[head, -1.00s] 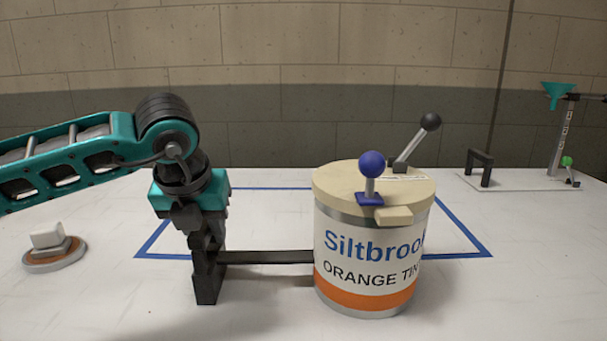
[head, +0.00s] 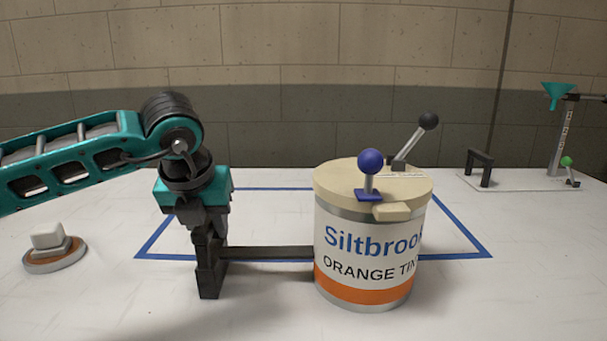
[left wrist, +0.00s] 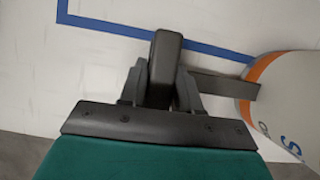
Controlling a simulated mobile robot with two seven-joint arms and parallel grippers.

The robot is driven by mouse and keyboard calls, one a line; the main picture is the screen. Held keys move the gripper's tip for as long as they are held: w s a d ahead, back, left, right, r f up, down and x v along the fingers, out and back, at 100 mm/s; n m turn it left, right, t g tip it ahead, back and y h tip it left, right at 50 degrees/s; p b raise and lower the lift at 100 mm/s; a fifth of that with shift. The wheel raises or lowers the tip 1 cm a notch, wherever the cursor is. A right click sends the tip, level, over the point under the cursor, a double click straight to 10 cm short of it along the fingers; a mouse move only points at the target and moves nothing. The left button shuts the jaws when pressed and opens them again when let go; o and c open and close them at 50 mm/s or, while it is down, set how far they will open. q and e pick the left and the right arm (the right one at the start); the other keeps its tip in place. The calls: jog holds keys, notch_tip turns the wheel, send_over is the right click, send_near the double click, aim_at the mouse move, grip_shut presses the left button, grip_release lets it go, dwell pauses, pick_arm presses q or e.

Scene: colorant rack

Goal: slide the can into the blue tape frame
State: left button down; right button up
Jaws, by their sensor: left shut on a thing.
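The can (head: 364,240) is a white and orange-banded tin marked "Siltbrook ORANGE TIN", with a cream lid. It stands upright at the near edge of the blue tape frame (head: 160,240), covering part of the near line. A dark bar handle (head: 270,253) sticks out from its left side, ending at my gripper. My left gripper (head: 208,275) points down, left of the can, shut on the handle's upright grip. In the left wrist view the fingers close around the dark grip (left wrist: 165,65), and the can (left wrist: 285,90) shows at right. My right gripper is not in view.
A blue-knobbed lever (head: 371,165) and a black-knobbed lever (head: 412,140) stand on the lid. A white button on a round base (head: 55,250) sits at left. A stand with a teal funnel (head: 560,130) and a black arch (head: 479,168) stand at back right. The frame's inside is largely clear.

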pick_arm(q)
jog(key=shift+w+p, duration=0.3)
jog(key=shift+w, duration=1.8)
jog(key=shift+w+p, duration=0.4)
jog(key=shift+w, duration=0.9)
jog(key=w+p, duration=0.4)
jog(key=w, duration=0.4)
